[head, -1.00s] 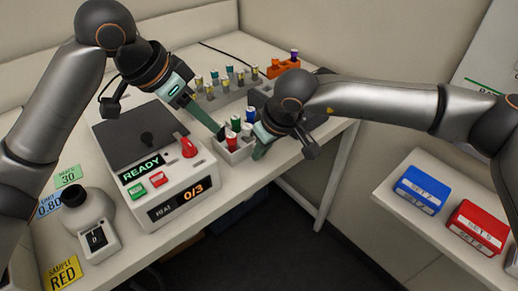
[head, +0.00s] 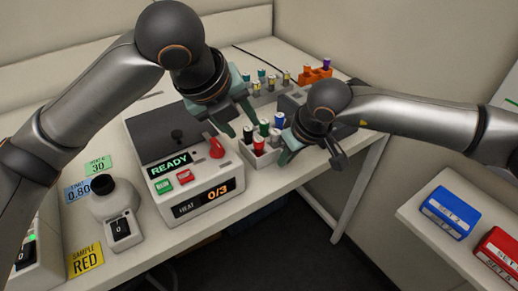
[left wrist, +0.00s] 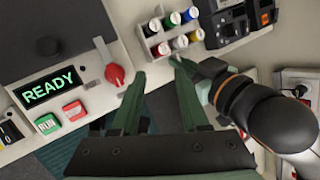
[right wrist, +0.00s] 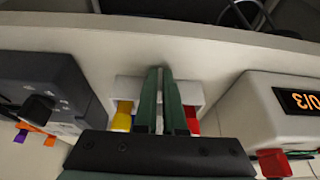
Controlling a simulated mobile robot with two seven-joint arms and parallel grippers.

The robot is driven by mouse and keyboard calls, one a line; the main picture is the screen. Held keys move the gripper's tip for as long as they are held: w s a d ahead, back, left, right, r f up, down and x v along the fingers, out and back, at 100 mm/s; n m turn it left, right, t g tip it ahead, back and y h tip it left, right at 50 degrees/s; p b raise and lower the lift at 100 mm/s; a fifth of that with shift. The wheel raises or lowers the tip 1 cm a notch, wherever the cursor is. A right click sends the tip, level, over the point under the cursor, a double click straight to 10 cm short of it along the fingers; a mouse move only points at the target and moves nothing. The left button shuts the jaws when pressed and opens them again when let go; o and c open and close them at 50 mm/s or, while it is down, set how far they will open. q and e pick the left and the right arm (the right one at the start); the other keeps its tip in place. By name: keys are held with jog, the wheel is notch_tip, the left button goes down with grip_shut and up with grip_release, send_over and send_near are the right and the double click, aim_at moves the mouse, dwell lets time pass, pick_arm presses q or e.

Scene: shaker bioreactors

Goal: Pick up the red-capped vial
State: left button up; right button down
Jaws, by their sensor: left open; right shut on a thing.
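The red-capped vial (head: 257,143) stands in the front row of a small white vial rack (head: 264,157), at the row's left end in the left wrist view (left wrist: 163,48). My left gripper (head: 240,125) is open and empty, above and left of the rack, with its fingers apart in its wrist view (left wrist: 159,70). My right gripper (head: 286,155) is at the rack's front. In its wrist view its fingers (right wrist: 161,72) are close together, between the yellow and red caps, seemingly on the rack's wall; the fingers hide the exact contact.
Other capped vials, including green (left wrist: 155,26), blue (left wrist: 190,14) and yellow (left wrist: 197,36), crowd the rack. The READY machine (head: 185,165) stands left, its red lever (head: 217,149) near the rack. A dark device (left wrist: 232,22) stands right. The table edge is close in front.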

aim_at(257, 143)
pick_arm(q)
jog(key=f+m, duration=0.1)
jog(key=m, duration=0.2)
jog(key=w+d+f+m, duration=0.1)
jog(key=f+m, duration=0.1)
jog(key=w+f+m+t, duration=0.1)
jog(key=f+m, duration=0.1)
jog(key=m, duration=0.1)
jog(key=shift+w+d+f+m+y, duration=0.15)
jog(key=shift+d+f+m+y, duration=0.1)
jog(key=shift+d+m+y, duration=0.05)
jog(key=shift+x, duration=2.7)
jog(key=shift+d+r, duration=0.1)
jog(key=shift+r, duration=0.05)
grip_shut()
